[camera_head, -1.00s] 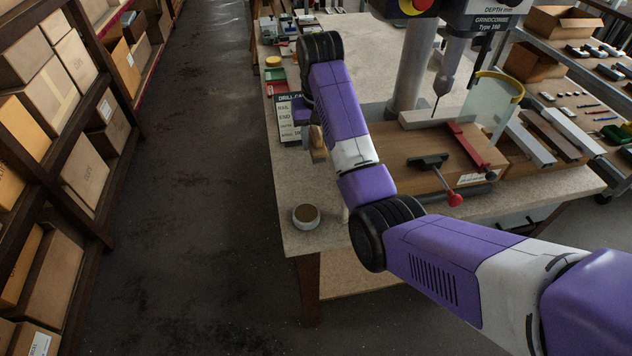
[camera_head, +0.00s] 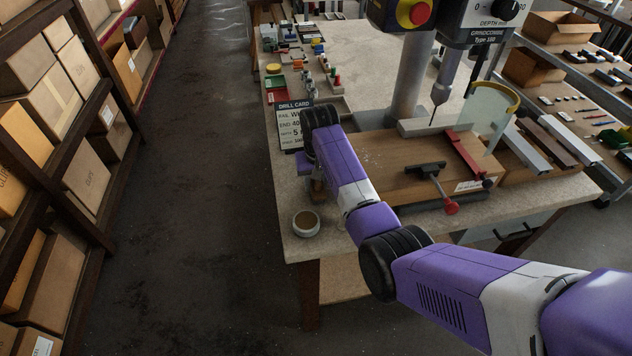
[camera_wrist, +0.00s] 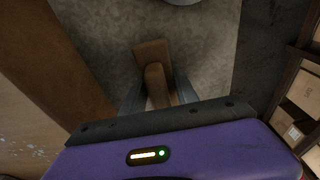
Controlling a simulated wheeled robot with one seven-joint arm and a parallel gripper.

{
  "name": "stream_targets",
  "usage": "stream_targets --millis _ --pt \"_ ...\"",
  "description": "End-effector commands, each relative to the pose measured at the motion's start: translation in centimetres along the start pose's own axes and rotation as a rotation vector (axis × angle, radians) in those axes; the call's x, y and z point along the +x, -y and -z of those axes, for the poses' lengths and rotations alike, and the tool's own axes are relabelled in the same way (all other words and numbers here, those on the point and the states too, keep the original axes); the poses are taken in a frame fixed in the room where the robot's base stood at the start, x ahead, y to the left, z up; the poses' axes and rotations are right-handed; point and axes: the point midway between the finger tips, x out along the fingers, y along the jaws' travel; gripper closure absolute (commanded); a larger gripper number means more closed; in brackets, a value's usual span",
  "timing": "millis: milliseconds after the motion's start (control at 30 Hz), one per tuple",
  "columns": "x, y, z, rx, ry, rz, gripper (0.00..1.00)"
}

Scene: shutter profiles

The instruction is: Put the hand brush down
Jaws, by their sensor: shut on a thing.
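The hand brush (camera_wrist: 152,54) shows in the wrist view as a brown wooden handle between my two fingers. My gripper (camera_wrist: 156,88) is shut on it. In the head view, a brown part of the brush (camera_head: 318,190) shows below my wrist, near the left edge of the table (camera_head: 350,218). My arm hides most of my gripper there. The bristles are not visible. I cannot tell whether the brush touches the tabletop.
A small round pot (camera_head: 306,223) stands at the table's near left corner. The drill card (camera_head: 292,125) stands behind my wrist. The drill's wooden base (camera_head: 400,175) with a red-knobbed clamp (camera_head: 450,206) lies to the right. Bare tabletop lies between pot and base.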

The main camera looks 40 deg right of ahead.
Motion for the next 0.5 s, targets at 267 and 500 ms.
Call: stream_targets --millis 267,500 --pt "0.29 0.01 -0.01 0.000 -0.001 0.000 0.96" --pt "0.21 0.01 -0.01 -0.001 -0.001 0.000 0.42"
